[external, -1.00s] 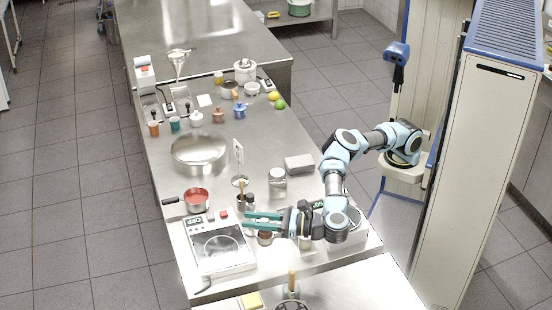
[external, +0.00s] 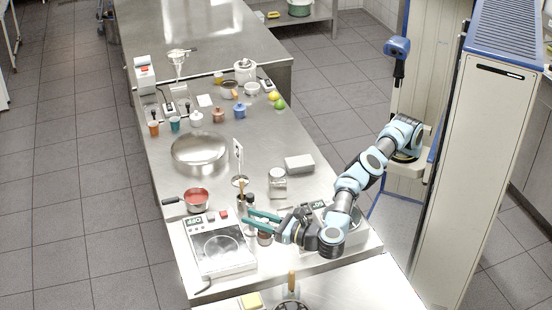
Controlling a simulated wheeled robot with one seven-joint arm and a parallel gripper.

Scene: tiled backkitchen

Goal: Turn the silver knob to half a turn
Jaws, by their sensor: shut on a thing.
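A red-filled saucepan (external: 196,198) stands behind the hot plate. A dark jar (external: 250,201), a brown cup (external: 265,239) and a glass jar (external: 278,185) stand close around my gripper. A grey block (external: 299,164) and a wide steel bowl (external: 199,152) are farther back.

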